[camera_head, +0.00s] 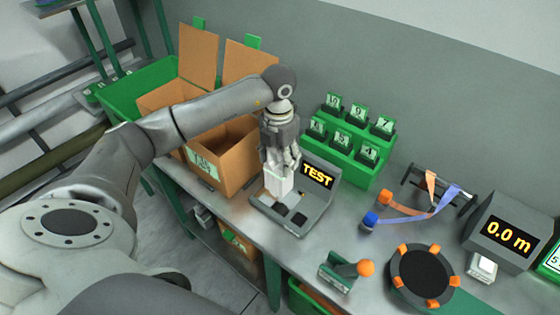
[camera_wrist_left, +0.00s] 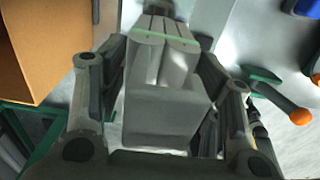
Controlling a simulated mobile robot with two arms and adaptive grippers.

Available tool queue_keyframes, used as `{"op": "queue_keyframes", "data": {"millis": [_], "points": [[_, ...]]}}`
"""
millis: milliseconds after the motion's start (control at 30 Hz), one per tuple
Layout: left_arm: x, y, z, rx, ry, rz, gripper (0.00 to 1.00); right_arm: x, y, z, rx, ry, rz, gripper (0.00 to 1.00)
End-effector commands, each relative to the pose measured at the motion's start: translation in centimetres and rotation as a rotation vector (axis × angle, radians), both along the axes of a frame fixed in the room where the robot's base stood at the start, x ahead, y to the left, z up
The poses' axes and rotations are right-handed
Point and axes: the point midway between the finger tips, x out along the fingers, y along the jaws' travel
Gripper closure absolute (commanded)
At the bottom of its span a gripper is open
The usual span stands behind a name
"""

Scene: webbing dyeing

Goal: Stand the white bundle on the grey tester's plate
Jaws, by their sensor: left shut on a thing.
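The grey tester (camera_head: 314,201) stands on the table with a lit screen reading "TEST" and a low plate (camera_head: 268,205) in front of it. My left gripper (camera_head: 280,170) points down over the plate and is shut on the white bundle (camera_head: 279,186). The bundle is upright, at the left part of the plate; whether its bottom touches the plate I cannot tell. In the left wrist view the white bundle (camera_wrist_left: 165,105) sits between my fingers, with a pale green band across it. My right gripper is not in view.
An open cardboard box (camera_head: 228,178) stands close to the left of the tester. A green rack (camera_head: 345,150) with numbered tags is behind it. An orange-knobbed lever (camera_head: 345,270), a round black pad (camera_head: 421,274) and a "0.0 m" display (camera_head: 505,236) stand to the right.

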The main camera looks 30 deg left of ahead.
Motion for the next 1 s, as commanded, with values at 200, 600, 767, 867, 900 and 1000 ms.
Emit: {"op": "queue_keyframes", "data": {"millis": [200,600,767,867,900,1000], "points": [[1.4,0.6,-1.6,0.000,-0.002,0.000,0.84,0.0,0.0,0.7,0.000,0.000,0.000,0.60],[1.8,0.9,-5.4,0.000,-0.001,0.000,0.84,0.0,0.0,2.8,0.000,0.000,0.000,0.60],[1.9,0.9,-5.5,0.000,-0.002,-0.001,0.84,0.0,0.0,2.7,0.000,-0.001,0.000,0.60],[1.9,0.9,-5.7,0.000,-0.002,-0.001,0.84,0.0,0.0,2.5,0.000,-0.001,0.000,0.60],[1.9,0.9,-5.8,0.000,-0.002,-0.001,0.84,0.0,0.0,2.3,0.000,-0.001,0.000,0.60],[1.9,0.9,-5.8,0.000,-0.002,0.000,0.32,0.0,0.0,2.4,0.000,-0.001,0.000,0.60]]}}
